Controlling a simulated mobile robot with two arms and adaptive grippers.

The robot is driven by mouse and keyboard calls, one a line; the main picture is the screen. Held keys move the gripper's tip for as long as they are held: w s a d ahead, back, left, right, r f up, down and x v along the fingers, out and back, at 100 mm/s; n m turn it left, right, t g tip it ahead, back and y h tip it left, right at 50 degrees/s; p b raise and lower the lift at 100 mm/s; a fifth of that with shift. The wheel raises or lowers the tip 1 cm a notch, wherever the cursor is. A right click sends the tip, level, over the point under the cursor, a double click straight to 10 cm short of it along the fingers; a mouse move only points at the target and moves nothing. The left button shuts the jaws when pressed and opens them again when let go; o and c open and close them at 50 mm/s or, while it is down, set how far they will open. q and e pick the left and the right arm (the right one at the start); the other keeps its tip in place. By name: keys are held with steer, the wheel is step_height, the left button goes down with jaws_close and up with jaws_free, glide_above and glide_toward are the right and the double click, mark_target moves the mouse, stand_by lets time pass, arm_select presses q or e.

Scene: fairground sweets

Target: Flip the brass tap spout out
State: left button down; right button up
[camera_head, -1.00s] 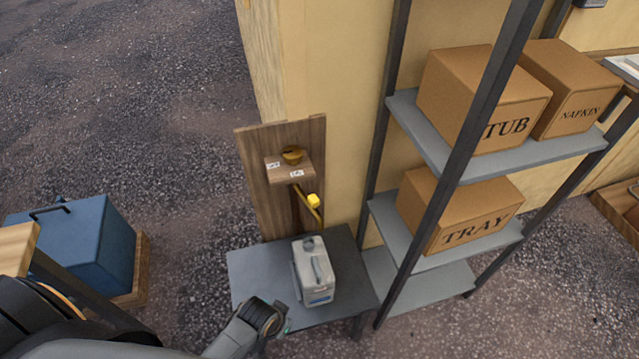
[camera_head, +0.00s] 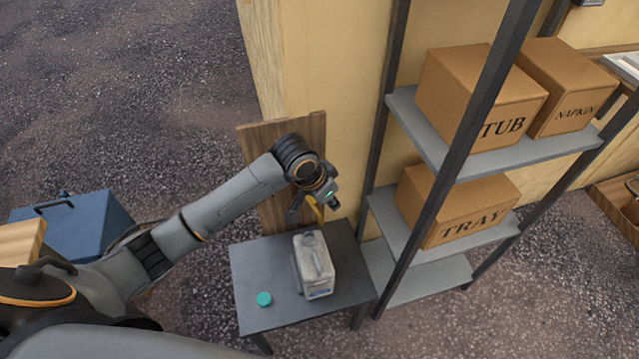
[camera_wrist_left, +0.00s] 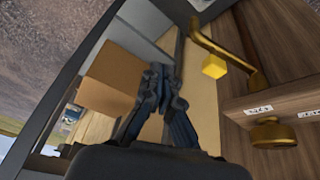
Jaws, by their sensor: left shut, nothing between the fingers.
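The brass tap sits on a wooden board (camera_head: 262,133). In the left wrist view its bent brass spout (camera_wrist_left: 222,48) runs along the board, with a yellow block (camera_wrist_left: 214,66) beside it and a round brass knob (camera_wrist_left: 275,134) under a wooden ledge. In the head view my left arm hides most of the tap; only a bit of the yellow-brass spout (camera_head: 315,209) shows. My left gripper (camera_head: 331,203) is shut and empty in front of the board, close to the spout. In the left wrist view its fingers (camera_wrist_left: 160,72) are apart from the spout. My right gripper is not in view.
A shelf rack (camera_head: 440,275) with cardboard boxes (camera_head: 458,207) stands to the right. A blue box (camera_head: 75,225) is at left.

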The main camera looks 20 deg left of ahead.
arm_select(q)
steer(key=w+a+r+y, duration=0.1)
steer(key=w+a+r, duration=0.4)
steer(key=w+r, duration=0.15)
step_height(320, 180, down, 9)
steer(key=p, duration=0.2)
steer(key=shift+s+f, duration=0.15)
steer(key=shift+s, duration=0.3)
